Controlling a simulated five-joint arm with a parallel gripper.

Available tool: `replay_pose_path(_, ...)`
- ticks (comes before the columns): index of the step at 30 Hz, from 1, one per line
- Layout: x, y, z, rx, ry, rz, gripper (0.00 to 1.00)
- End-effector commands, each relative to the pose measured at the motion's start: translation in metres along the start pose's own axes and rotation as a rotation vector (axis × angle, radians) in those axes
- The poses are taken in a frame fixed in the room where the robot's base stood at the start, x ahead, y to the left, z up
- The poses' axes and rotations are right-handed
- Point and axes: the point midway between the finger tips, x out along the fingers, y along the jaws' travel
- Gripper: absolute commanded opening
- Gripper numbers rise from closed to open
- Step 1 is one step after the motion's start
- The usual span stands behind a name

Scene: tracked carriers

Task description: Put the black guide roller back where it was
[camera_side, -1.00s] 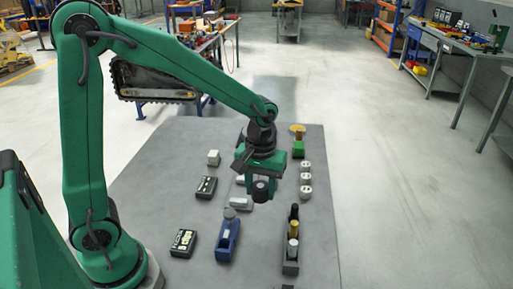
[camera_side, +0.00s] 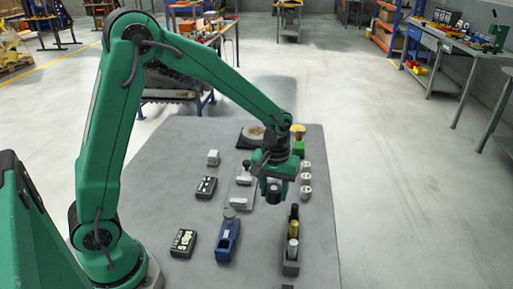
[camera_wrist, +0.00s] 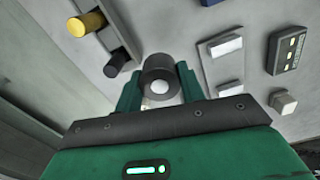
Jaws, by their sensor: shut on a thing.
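My gripper (camera_side: 274,190) is shut on a black guide roller (camera_wrist: 160,82), a short dark cylinder with a pale round centre at its end. The roller hangs below the jaws, above the grey table, and also shows in the side view (camera_side: 274,194). To the right and nearer the side camera stands a grey rack (camera_side: 290,268) holding a black roller (camera_side: 294,211), a gold roller (camera_side: 293,229) and a silver roller (camera_side: 292,247) in a row. In the wrist view the rack's gold roller (camera_wrist: 86,24) and black roller (camera_wrist: 118,62) lie up and left of the held roller.
Left of the gripper are a pale plate with light blocks (camera_side: 241,199), a blue carrier (camera_side: 228,241), dark boxes (camera_side: 206,187) (camera_side: 183,243) and a white cube (camera_side: 213,157). White rollers (camera_side: 306,179) and a green block (camera_side: 298,148) line the right side.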

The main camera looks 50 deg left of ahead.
Motion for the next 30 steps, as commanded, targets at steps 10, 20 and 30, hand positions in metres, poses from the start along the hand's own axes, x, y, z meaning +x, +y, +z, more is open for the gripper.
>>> replay_pose_path(10, 0.031, -0.024, -0.046, -0.003, 0.0, 0.0, 0.06)
replay_pose_path(20, 0.037, -0.029, -0.055, 0.0, 0.001, 0.001, 0.06)
replay_pose_path(30, 0.066, -0.029, -0.054, 0.0, -0.002, -0.001, 0.06)
